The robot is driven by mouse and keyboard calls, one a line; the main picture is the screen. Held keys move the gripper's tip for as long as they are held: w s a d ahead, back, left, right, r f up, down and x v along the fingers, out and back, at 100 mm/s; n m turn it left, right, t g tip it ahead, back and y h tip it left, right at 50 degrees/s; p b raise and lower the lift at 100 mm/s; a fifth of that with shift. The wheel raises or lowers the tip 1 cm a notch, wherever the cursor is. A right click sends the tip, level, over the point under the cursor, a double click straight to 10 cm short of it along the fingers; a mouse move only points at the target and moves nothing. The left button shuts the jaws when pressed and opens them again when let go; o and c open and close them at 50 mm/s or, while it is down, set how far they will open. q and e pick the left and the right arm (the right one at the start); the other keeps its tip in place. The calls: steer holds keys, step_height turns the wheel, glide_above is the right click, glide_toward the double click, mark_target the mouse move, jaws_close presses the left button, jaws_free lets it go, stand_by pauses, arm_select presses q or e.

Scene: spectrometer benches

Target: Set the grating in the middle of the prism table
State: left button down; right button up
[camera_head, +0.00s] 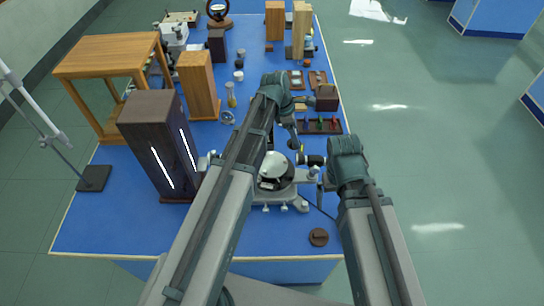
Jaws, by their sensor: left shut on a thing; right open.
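The spectrometer stands near the front of the blue bench, with its pale round prism table (275,168) in the middle, partly covered by my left arm. My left gripper (295,142) points down beyond and slightly right of the prism table. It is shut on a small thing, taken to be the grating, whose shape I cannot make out. My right gripper (328,182) is open, just right of the spectrometer. A short black tube (312,160) of the instrument lies between the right gripper and the table.
A tall dark lamp housing (158,145) with bright slits stands left of the spectrometer. A wooden-framed case (108,70) and a wooden block (198,85) stand behind it. A dark rack (320,127) with coloured pieces lies beyond the instrument. A brown disc (318,237) lies at front right.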

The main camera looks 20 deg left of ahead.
arm_select(q)
steer(key=s+a, duration=0.1)
steer(key=s, duration=0.1)
steer(key=s+a, duration=0.3)
steer(key=a, duration=0.1)
steer(key=shift+s+a+f+b, duration=0.2)
steer(key=shift+s+f+b, duration=0.1)
steer(key=shift+s+f, duration=0.1)
steer(key=shift+a, duration=0.1)
steer(key=shift+s+a, duration=0.2)
steer(key=shift+s, duration=0.15)
step_height(320, 180, down, 4)
steer(key=b, duration=0.3)
steer(key=shift+s+a+r+b, duration=0.1)
steer(key=shift+a+r+b, duration=0.05)
steer(key=shift+r+b, duration=0.15)
steer(key=shift+f, duration=0.15)
steer(key=shift+f, duration=0.15)
steer(key=shift+c, duration=0.6)
jaws_free()
steer(key=shift+r, duration=0.25)
